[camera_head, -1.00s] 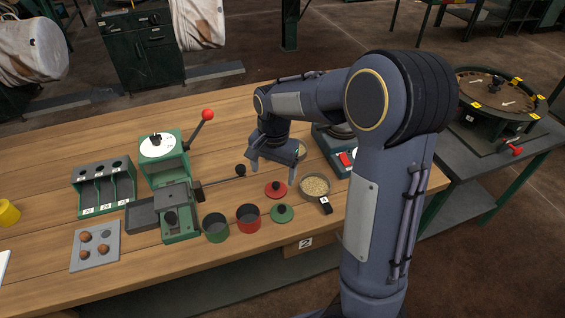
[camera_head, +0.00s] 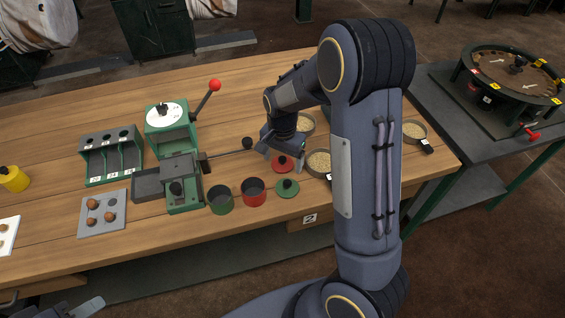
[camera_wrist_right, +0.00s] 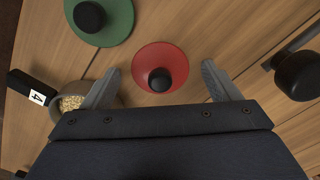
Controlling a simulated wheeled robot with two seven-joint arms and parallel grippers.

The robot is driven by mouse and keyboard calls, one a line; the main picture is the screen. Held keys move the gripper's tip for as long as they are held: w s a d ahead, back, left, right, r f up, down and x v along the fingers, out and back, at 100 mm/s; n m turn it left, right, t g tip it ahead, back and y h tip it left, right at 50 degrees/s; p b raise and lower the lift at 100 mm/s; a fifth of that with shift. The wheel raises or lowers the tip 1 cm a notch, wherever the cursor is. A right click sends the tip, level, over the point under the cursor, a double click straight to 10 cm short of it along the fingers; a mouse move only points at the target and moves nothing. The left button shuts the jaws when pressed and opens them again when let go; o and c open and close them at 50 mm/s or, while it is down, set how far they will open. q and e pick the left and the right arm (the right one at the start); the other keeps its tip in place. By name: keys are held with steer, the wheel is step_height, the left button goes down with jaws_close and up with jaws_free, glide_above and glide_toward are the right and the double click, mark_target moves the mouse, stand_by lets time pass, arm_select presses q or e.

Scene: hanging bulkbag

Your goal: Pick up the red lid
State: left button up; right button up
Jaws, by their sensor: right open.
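The red lid (camera_head: 282,164) lies flat on the wooden table with its black knob up. In the right wrist view the red lid (camera_wrist_right: 160,58) sits between and just beyond the fingertips. My right gripper (camera_head: 283,152) is open and low over the lid. In the wrist view the right gripper (camera_wrist_right: 161,73) has a finger on each side of the lid, apart from it. Whether the fingers touch the table cannot be told. A part of my left gripper (camera_head: 86,307) shows at the bottom left edge; its fingers are not clear.
Near the red lid are a green lid (camera_head: 287,188), an open red pot (camera_head: 253,193), an open green pot (camera_head: 220,200) and a bowl of grain (camera_head: 318,162). A black ball-ended lever (camera_head: 247,143) lies close to the left.

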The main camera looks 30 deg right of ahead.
steer(key=c, duration=1.1)
steer(key=shift+o, duration=0.2)
steer(key=shift+r, duration=0.1)
